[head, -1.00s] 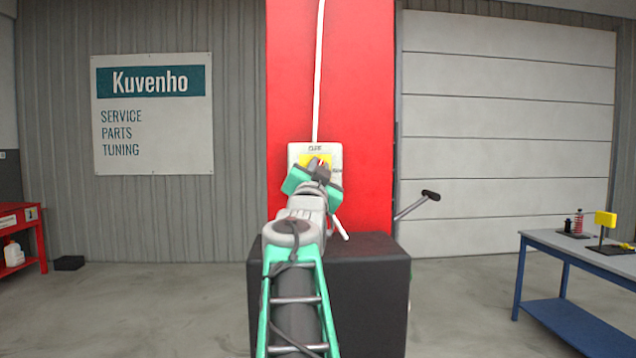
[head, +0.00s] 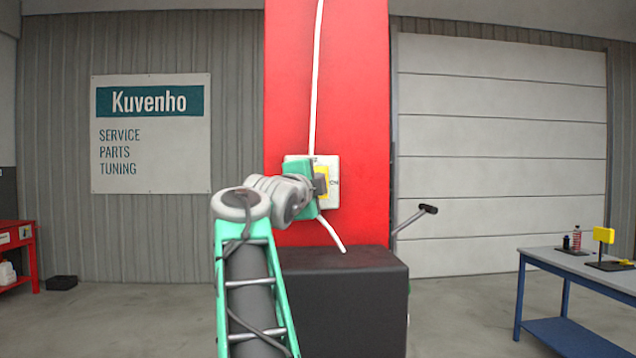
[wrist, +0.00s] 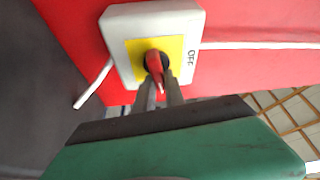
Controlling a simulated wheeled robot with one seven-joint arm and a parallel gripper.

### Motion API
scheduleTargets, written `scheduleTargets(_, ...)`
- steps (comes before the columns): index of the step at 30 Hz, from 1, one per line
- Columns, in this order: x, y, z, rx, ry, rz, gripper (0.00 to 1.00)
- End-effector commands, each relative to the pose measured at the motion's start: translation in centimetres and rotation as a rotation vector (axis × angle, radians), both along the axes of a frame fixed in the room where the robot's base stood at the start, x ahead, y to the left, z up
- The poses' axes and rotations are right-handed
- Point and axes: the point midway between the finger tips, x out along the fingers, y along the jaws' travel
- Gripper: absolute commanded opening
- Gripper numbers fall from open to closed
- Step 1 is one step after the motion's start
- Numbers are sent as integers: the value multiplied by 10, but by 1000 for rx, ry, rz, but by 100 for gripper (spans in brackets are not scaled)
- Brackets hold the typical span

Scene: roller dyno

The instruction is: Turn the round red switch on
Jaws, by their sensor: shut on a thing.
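The switch box is a pale box with a yellow plate, seen on the red pillar in the head view (head: 328,164) and in the wrist view (wrist: 122,22). My gripper (wrist: 161,86) is shut on the knob, one grey finger on each side. In the head view my gripper (head: 320,182) hides the knob.
A white cable (head: 316,70) runs up the red pillar (head: 352,80), and another hangs below the box. A dark block (head: 345,300) stands beneath.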

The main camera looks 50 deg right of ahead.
Motion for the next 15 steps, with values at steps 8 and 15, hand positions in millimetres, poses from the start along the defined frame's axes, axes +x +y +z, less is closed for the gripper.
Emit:
scheduleTargets(8, 3, 0, -3, 90, -95, 4, 0)
scheduleTargets(15, 3, 0, -3, 118, -128, 4, 0)
